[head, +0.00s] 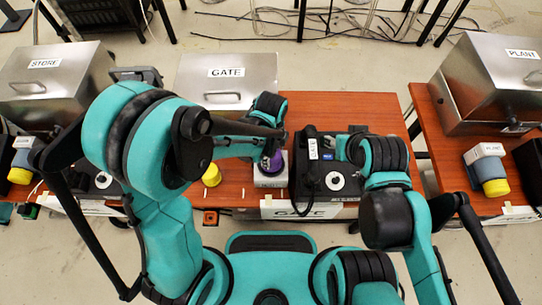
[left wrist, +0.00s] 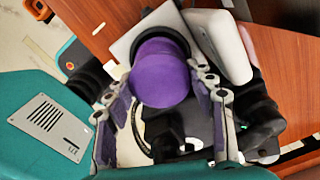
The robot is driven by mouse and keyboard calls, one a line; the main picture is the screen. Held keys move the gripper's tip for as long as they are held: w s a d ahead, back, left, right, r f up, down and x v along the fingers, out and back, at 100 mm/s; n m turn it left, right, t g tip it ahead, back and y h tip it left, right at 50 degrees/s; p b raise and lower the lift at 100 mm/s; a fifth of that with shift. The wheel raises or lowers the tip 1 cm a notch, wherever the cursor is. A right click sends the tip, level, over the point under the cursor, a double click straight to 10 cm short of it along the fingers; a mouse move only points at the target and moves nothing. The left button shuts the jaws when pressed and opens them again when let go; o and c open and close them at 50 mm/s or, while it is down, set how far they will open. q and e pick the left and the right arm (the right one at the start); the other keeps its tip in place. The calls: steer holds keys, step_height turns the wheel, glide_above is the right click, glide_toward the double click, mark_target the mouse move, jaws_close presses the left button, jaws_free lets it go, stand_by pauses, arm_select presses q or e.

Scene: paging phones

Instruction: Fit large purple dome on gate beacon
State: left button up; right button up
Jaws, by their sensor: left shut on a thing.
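The large purple dome (left wrist: 158,75) is between the two fingers of my left gripper (left wrist: 162,82), which is shut on it. In the left wrist view the dome is at the black ring of the gate beacon's light grey base (left wrist: 127,45). I cannot tell whether it is seated or just above the ring. In the head view the dome (head: 273,162) shows as a small purple patch over the pale beacon base (head: 270,182), partly hidden by my left gripper. My right gripper (head: 345,150) is by the gate phone; its fingers are too hidden to read.
The black gate phone (head: 335,183) with its handset stands right of the beacon. A yellow dome (head: 211,175) is on the table to the left. The GATE metal box (head: 225,85) stands behind. STORE (head: 50,75) and PLANT (head: 495,80) boxes flank it.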

arm_select(q)
steer(key=shift+w+f, duration=0.1)
steer(key=shift+f, duration=0.65)
steer(key=shift+f, duration=0.1)
steer(key=o, duration=1.2)
